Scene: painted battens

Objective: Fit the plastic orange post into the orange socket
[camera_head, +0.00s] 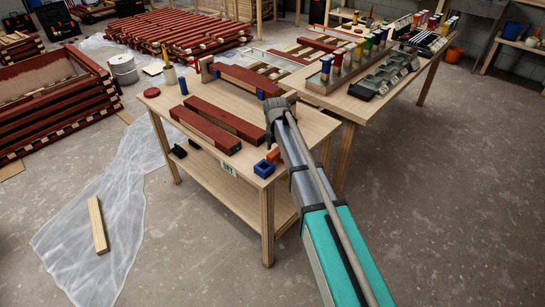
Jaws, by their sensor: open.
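A small orange piece (273,155) sits on the near table by its right edge, just behind a blue square socket (264,169). My arm partly covers the orange piece, and I cannot tell whether it is the orange socket, the post or both. No separate orange post shows clearly on this table. My gripper (272,112) is open above the right part of the table, near the end of the red battens. Its fingertips are small and dark, and I see nothing held between them.
Two dark red battens (205,130) lie across the near table (165,103). Another red batten (247,79) lies behind with blue pieces near it. A blue post (183,86) stands at the left. A rear table (365,105) holds coloured items and grey trays.

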